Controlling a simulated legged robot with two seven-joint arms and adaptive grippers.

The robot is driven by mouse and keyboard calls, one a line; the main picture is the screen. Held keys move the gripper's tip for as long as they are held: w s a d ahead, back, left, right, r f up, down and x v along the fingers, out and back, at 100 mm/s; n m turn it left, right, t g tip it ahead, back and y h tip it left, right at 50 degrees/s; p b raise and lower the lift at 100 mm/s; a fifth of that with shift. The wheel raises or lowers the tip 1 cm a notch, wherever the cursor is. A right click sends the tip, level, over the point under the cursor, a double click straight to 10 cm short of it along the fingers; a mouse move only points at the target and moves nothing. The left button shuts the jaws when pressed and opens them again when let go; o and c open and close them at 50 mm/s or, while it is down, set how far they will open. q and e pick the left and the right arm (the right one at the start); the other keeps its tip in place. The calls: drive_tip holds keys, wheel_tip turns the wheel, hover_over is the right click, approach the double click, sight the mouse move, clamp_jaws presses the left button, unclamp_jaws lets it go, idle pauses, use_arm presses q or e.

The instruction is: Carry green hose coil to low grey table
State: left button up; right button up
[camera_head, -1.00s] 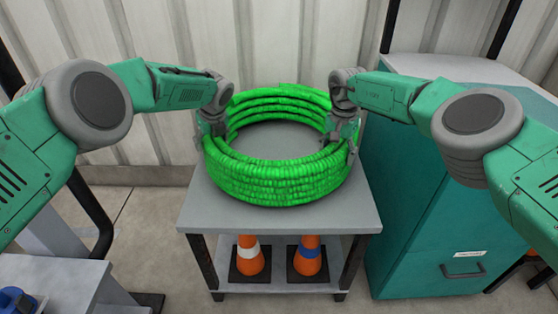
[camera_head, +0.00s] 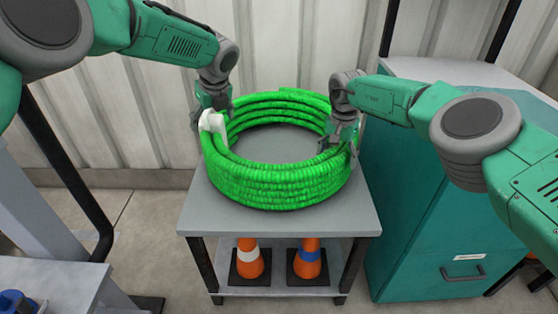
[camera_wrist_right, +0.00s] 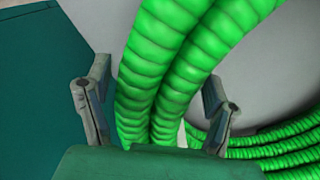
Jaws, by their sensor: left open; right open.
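The green hose coil (camera_head: 278,185) lies flat on the grey table (camera_head: 270,222), a thick ring with an open middle. A white fitting or wrap (camera_head: 212,122) shows on its left side. My left gripper (camera_head: 214,104) is open, just above the coil's left side by the white piece. My right gripper (camera_head: 342,146) is open at the coil's right side. In the right wrist view its two fingers (camera_wrist_right: 158,105) stand on either side of the hose strands (camera_wrist_right: 165,60), with gaps visible. Whether my left fingers touch the coil cannot be told.
Two orange cones (camera_head: 250,260) stand on the table's lower shelf. A teal cabinet (camera_head: 425,225) stands close on the right. Another grey surface (camera_head: 50,285) with a blue object (camera_head: 16,302) is at lower left. A corrugated wall (camera_head: 290,45) stands behind.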

use_arm(q)
drive_tip(key=shift+s+d+r, duration=0.15)
drive_tip(key=shift+s+r, duration=0.05)
drive_tip(key=shift+r, duration=0.25)
use_arm(e)
drive_tip(key=shift+r, duration=0.15)
wheel_tip(320, 180, up, 12)
drive_tip(key=shift+w+f, duration=0.15)
drive_tip(key=shift+f, duration=0.05)
